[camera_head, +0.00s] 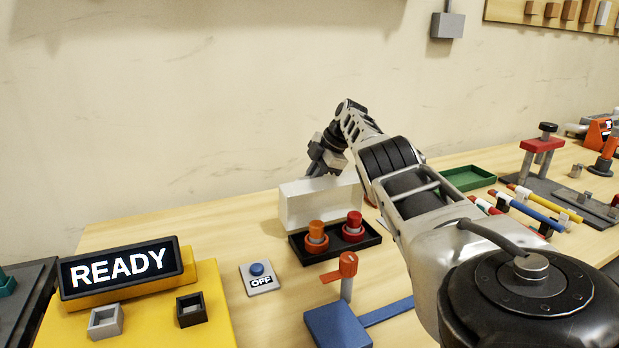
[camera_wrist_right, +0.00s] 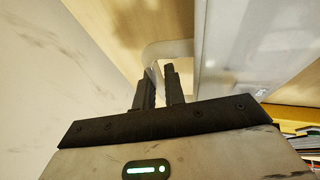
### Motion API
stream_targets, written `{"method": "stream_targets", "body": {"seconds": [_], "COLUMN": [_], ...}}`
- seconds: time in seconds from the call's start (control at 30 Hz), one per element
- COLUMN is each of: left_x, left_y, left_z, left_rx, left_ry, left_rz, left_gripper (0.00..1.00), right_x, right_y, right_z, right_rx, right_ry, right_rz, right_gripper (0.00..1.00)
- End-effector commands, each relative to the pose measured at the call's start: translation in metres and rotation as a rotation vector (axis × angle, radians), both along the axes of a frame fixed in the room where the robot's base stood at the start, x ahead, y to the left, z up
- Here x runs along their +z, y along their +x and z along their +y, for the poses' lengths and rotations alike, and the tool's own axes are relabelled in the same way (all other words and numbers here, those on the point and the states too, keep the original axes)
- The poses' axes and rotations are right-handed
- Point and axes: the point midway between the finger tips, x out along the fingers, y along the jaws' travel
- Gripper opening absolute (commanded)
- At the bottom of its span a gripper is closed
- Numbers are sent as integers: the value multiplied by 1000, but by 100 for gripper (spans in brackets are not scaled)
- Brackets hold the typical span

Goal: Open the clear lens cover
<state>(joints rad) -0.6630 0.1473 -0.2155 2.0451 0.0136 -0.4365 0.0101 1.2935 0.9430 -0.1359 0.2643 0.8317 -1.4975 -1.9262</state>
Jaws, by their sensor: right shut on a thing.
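My right gripper (camera_head: 318,172) is at the top back edge of a whitish upright box (camera_head: 305,206), which could be the lens cover, on the bench against the wall. In the right wrist view my right gripper (camera_wrist_right: 160,75) is shut on a pale curved handle (camera_wrist_right: 168,48). The handle is beside a pale grey panel (camera_wrist_right: 245,45) with small marks near one corner. In the head view the gripper's own arm and the box hide the handle. I cannot tell whether the panel stands open. My left gripper is not in view.
A black tray (camera_head: 375,238) with an orange knob (camera_head: 317,232) and a red knob (camera_head: 354,222) stands right before the box. An orange-topped post (camera_head: 347,265), a blue OFF button (camera_head: 257,269) and a READY sign (camera_head: 120,267) are nearer. A green tray (camera_head: 468,178) is right.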

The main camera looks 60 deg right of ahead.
Motion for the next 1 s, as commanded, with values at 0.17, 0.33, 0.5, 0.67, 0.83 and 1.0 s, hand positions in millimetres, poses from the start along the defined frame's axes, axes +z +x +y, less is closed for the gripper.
{"method": "stream_targets", "body": {"seconds": [0.17, 0.33, 0.5, 0.67, 0.83, 1.0], "left_x": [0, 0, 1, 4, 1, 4], "left_y": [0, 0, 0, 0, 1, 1], "left_z": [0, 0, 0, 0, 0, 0], "left_rx": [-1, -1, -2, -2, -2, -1], "left_ry": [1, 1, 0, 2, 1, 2], "left_rz": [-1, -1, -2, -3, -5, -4], "left_gripper": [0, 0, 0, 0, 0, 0], "right_x": [0, 0, 2, 17, 50, 90], "right_y": [-1, -1, -2, -9, -26, -44], "right_z": [-1, 0, -1, -5, -12, -19], "right_rx": [-1, -1, -1, 0, -3, -3], "right_ry": [-2, -1, -1, -3, -5, -2], "right_rz": [2, 2, 2, 3, -2, -3], "right_gripper": [20, 20, 20, 20, 20, 20]}}
